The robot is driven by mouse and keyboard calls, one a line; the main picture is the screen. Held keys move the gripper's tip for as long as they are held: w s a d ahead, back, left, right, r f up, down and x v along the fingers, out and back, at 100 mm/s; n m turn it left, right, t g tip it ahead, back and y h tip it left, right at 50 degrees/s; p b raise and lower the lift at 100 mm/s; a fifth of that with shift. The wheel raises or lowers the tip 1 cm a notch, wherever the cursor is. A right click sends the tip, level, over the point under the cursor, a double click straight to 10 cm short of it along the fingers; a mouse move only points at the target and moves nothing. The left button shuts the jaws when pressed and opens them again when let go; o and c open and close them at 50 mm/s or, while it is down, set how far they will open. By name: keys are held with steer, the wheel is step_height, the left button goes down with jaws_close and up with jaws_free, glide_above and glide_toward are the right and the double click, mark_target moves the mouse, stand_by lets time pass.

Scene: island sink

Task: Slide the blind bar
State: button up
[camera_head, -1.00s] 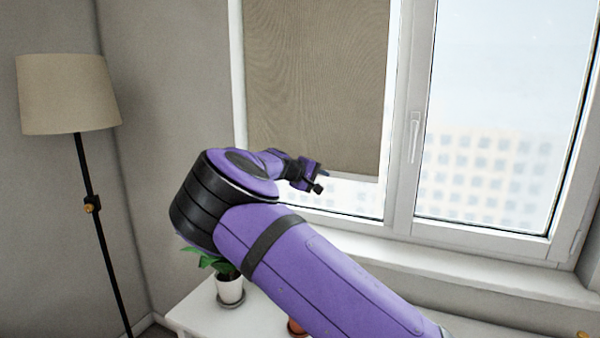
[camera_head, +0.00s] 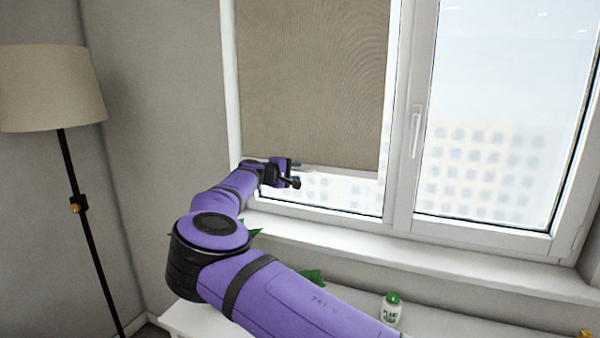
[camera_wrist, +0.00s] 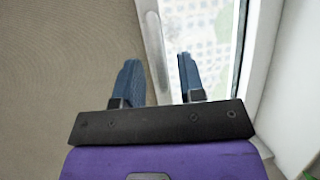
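The tan roller blind (camera_head: 310,90) covers most of the left window pane, and its pale bottom bar (camera_head: 345,172) runs along its lower edge. My gripper (camera_head: 297,173) is at the left part of the bar and hides its left end. In the wrist view, the bar (camera_wrist: 153,35) runs up the picture in line with the gap between my two blue fingers (camera_wrist: 158,60). The fingers are apart, one on the blind fabric (camera_wrist: 60,70) side and one on the glass side. I cannot tell whether either touches the bar.
The window handle (camera_head: 416,132) is on the frame to the right. The white sill (camera_head: 440,262) runs below. A floor lamp (camera_head: 50,90) stands at left. A green-capped bottle (camera_head: 391,308) and plant leaves (camera_head: 312,276) are low by my arm.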

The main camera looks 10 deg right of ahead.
steer(key=shift+x, duration=1.5)
jaws_close()
